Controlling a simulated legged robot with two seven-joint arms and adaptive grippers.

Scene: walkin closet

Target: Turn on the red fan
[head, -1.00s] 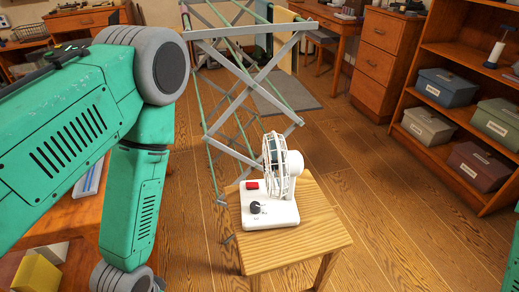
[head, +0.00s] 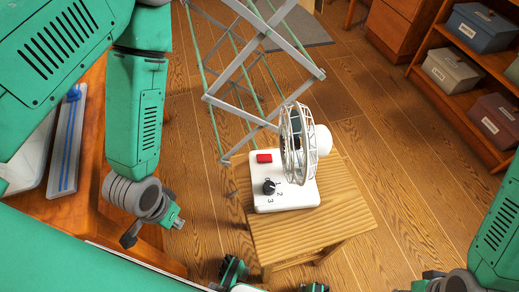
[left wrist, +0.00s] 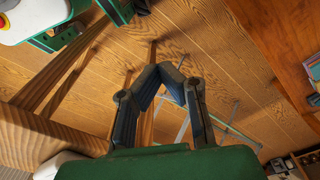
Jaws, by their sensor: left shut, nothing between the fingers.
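The fan (head: 299,140) is white with a wire cage, not red. It stands upright on a wooden stool (head: 330,222). Its base (head: 292,196) carries a red button or switch (head: 264,157) and a black knob (head: 269,187) with numbers beside it. My left gripper (head: 176,220) is shut and empty, left of the stool and apart from the fan. In the left wrist view the left gripper (left wrist: 172,70) has its fingertips together over the floor, with the stool (left wrist: 40,135) at the left. My right arm enters at the lower right; its fingers are not clearly visible.
A folding drying rack (head: 250,75) stands behind the stool, close to the fan. A wooden desk (head: 80,212) is at the left, under my left arm. Shelves (head: 445,95) with storage boxes are at the right. Floor (head: 370,150) right of the fan is clear.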

